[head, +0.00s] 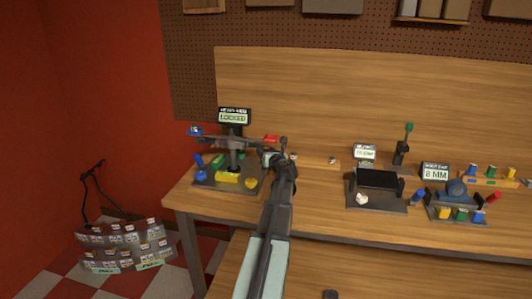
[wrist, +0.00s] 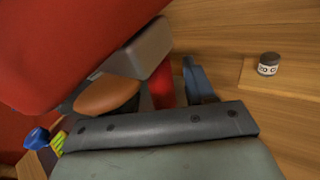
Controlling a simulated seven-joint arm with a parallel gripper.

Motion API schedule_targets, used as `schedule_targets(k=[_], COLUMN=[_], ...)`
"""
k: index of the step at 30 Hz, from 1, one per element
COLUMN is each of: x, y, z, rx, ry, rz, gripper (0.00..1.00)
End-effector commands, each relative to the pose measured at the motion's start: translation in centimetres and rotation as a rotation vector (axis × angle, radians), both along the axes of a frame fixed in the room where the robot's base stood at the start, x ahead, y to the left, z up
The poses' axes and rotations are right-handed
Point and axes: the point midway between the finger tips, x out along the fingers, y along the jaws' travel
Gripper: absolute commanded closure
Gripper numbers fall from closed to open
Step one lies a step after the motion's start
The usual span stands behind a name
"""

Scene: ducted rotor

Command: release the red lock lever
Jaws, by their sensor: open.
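The rotor rig stands on a dark base plate (head: 212,187) at the left end of the workbench, with a display reading "LOCKED" (head: 234,116) above it. A red part (head: 271,138) shows at the rig's right side; I cannot tell surely whether it is the lock lever. My gripper (head: 270,157) is open at the rig's right side, just below this red part. In the wrist view a large red shape (wrist: 70,45) fills the upper left, very close. A red upright cylinder (wrist: 162,85) shows beyond my gripper's dark edge. Contact cannot be made out.
A blue part (head: 195,130) tips the rig's left arm. Yellow blocks (head: 228,177) lie on its base. A small labelled jar (wrist: 268,64) stands on the wood. To the right are a black device (head: 378,180) and an "8 MM" display (head: 435,172).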

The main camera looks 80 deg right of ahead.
Motion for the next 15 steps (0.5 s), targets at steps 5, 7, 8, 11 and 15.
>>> schedule_targets(k=[5, 7, 8, 11, 15], x=[-1.5, -2.3, -2.6, -3.7, -5.2], y=[2.5, 3.7, 4.2, 5.9, 8.0], z=[0.3, 0.4, 0.5, 0.7, 1.0], rx=[-0.001, -0.001, 0.000, -0.001, -0.001], ry=[0.000, 0.000, 0.000, 0.000, 0.000], rz=[-0.003, -0.002, -0.001, -0.003, -0.002], gripper=[0.46, 0.46, 0.46, 0.46, 0.46])
